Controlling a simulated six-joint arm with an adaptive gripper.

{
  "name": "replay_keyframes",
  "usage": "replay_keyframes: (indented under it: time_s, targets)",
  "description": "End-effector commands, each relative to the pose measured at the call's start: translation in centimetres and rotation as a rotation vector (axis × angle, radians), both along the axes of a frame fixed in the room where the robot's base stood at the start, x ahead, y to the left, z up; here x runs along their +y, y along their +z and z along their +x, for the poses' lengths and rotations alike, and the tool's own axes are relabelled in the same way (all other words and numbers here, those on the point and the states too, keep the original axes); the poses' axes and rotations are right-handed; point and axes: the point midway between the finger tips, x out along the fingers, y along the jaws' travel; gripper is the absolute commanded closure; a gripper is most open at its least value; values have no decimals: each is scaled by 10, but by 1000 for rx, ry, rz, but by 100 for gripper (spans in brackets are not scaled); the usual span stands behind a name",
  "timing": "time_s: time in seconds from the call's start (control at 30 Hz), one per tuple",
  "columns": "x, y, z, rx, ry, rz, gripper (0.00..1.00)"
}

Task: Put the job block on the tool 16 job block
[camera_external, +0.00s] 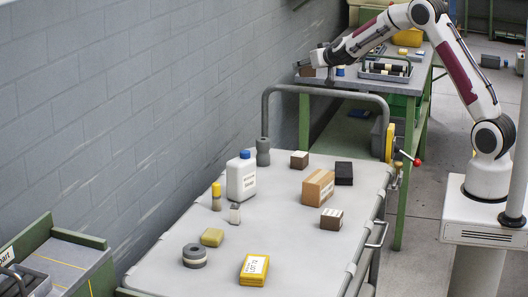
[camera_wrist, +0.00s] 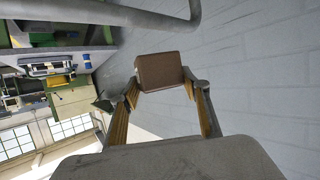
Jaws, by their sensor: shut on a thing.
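My gripper (camera_external: 306,66) is at the far left end of my arm, raised near the wall beyond the cart's grey rail. It is shut on a brown block (camera_wrist: 160,72), held between the two fingertips in the wrist view; the block shows small in the external view (camera_external: 308,72). Two similar dark brown blocks with pale tops stand on the cart: one near the back (camera_external: 299,160) and one nearer the right edge (camera_external: 331,220). Their labels are too small to read, so I cannot tell which is tool 16. The held block is apart from both.
The cart top (camera_external: 290,225) also carries a white bottle (camera_external: 241,178), an orange-brown box (camera_external: 318,187), a black block (camera_external: 344,173), a yellow box (camera_external: 254,269) and grey rings (camera_external: 194,256). A raised rail (camera_external: 325,90) crosses the cart's back end. The cart's middle is mostly clear.

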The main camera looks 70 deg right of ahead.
Motion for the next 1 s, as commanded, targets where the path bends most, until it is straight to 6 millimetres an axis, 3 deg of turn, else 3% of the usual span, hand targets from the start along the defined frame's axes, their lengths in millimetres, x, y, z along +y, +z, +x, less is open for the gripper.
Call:
replay_keyframes:
  time_s: [1.0]
  targets:
    - [17,-8,3,0,218,-2,76]
